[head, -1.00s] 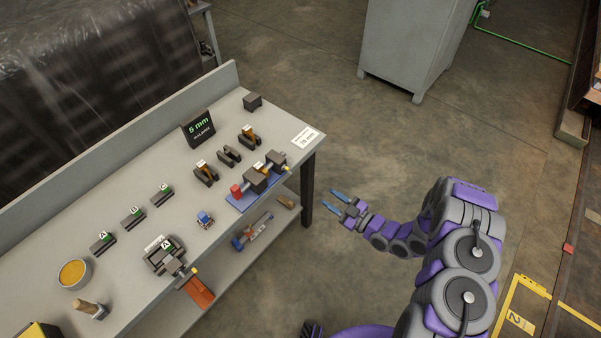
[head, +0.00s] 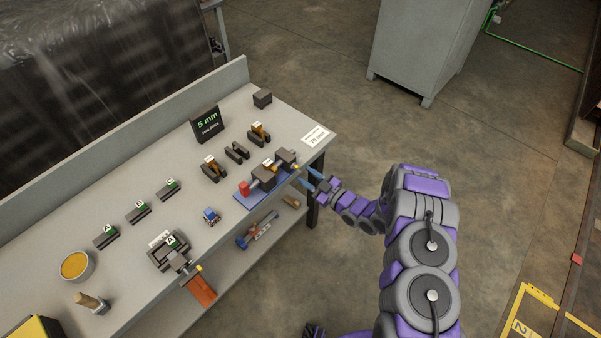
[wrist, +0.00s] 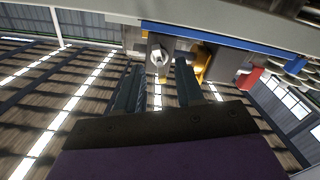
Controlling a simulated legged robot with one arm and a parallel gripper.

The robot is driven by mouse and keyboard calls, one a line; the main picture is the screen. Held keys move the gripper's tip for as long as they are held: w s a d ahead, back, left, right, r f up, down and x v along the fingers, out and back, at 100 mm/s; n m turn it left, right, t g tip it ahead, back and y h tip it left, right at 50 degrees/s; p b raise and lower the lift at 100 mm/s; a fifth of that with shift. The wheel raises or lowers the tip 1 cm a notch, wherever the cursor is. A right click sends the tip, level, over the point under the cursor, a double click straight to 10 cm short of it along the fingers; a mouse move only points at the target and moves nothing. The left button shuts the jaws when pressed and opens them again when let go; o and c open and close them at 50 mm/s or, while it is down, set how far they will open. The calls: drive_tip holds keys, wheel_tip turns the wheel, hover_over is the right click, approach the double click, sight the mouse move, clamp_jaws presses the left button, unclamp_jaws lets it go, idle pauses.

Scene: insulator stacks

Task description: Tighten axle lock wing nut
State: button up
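A fixture with a blue base (head: 243,203), dark grey blocks (head: 285,157) and a red block (head: 244,187) sits along the front edge of the bench. A small yellow tip (head: 297,167) shows at its right end. My gripper (head: 311,180) is just off that end, blue fingers pointing at it. In the wrist view, my gripper (wrist: 158,82) is open, with a finger on each side of a silver rounded end (wrist: 157,60) on a grey block. It looks apart from both fingers. I cannot tell whether it is the wing nut. A yellow part (wrist: 203,62) is partly hidden behind the right finger.
The bench (head: 120,275) holds several dark clamps and lettered blocks, a 5 mm display (head: 207,123), a round yellow-filled bowl (head: 76,266) and a white label (head: 315,136). A lower shelf (head: 215,265) lies beneath. Floor to the right is open up to a grey cabinet (head: 420,45).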

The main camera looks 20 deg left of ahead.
sight(300, 171)
drive_tip(key=shift+x, duration=1.5)
drive_tip(key=shift+w+a, duration=0.1)
drive_tip(key=shift+w, duration=0.05)
clamp_jaws()
